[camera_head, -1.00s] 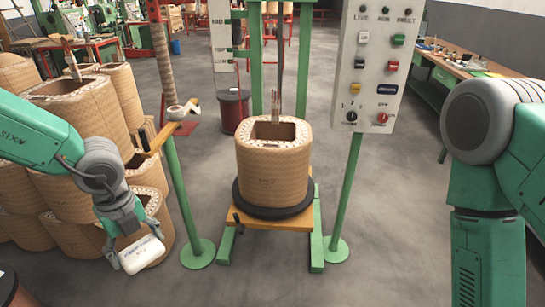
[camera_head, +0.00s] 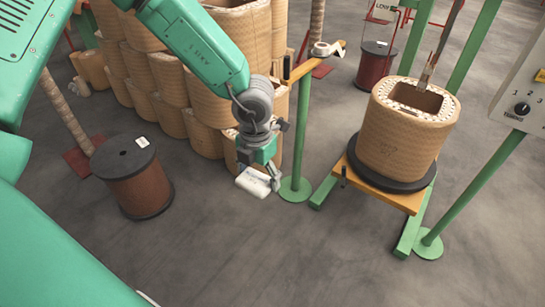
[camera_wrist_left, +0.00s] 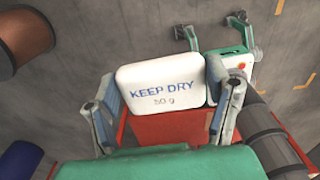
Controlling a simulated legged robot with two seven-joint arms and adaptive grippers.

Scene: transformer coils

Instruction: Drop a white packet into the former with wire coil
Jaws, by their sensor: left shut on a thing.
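My left gripper (camera_head: 266,178) is shut on a white packet (camera_head: 252,182) in the head view. In the left wrist view the packet (camera_wrist_left: 160,84) sits between the two fingers, with "KEEP DRY 50 g" facing the camera. The former with wire coil (camera_head: 398,142) is a brown ribbed block with a dark square opening in its top. It stands upright on a black disc to the right of my gripper, clearly apart from the packet. A lead rises from its rim. My right gripper is not in view.
A green post (camera_head: 300,130) with an orange bar (camera_head: 303,70) stands between my gripper and the former. Stacked brown coils (camera_head: 205,115) are behind my left arm. A dark reel (camera_head: 133,180) stands at left. A control panel (camera_head: 522,95) is at right. The lower floor is clear.

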